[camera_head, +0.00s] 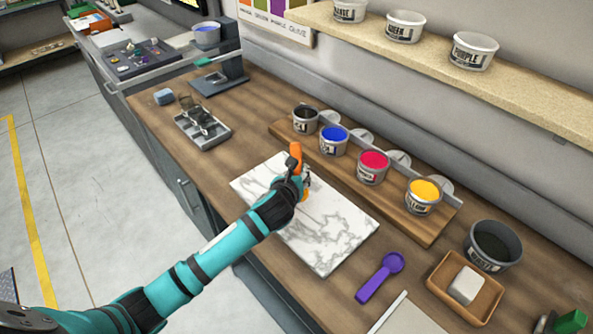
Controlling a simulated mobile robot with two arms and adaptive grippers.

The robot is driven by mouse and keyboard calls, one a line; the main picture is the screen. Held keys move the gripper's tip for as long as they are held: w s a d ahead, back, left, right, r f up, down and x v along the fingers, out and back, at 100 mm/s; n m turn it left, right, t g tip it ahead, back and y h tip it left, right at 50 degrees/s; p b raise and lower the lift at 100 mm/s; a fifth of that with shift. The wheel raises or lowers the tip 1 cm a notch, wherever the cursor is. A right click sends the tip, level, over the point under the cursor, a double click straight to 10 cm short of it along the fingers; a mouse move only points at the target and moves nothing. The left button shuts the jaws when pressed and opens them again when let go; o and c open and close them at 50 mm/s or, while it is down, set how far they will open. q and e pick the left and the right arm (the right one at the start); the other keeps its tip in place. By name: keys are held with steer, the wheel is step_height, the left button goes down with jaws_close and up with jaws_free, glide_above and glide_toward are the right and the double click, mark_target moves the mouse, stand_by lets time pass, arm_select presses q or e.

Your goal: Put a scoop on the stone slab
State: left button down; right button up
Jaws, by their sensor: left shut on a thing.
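The white, grey-veined stone slab (335,232) lies on the wooden counter in the middle of the head view. My left gripper (301,180) is over its upper part, shut on an orange scoop (296,151). The scoop's handle stands up above the gripper. A little orange shows below the fingers, close to the slab; the gripper mostly hides the scoop's lower end, and I cannot tell whether it touches the slab. A purple scoop (379,278) lies on the counter right of the slab. My right gripper is not in view.
Behind the slab, a wooden rack holds black (305,119), blue (334,140), red (373,166) and yellow (422,195) ink pots. A dark grey tub (492,247) and a tray with a white block (466,286) are at right. A metal tray (202,128) is at left.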

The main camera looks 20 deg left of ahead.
mark_target(295, 148)
arm_select(q)
steer(key=shift+f, duration=0.9)
stand_by(0.7)
steer(key=shift+p, duration=0.4)
stand_by(1.4)
steer(key=shift+s+f+p, duration=0.15)
steer(key=shift+f+p, duration=0.1)
steer(key=shift+p, duration=0.6)
stand_by(1.8)
step_height(295, 148, up, 4)
steer(key=p, duration=0.4)
steer(key=shift+r, duration=0.25)
steer(key=shift+r+p, duration=0.45)
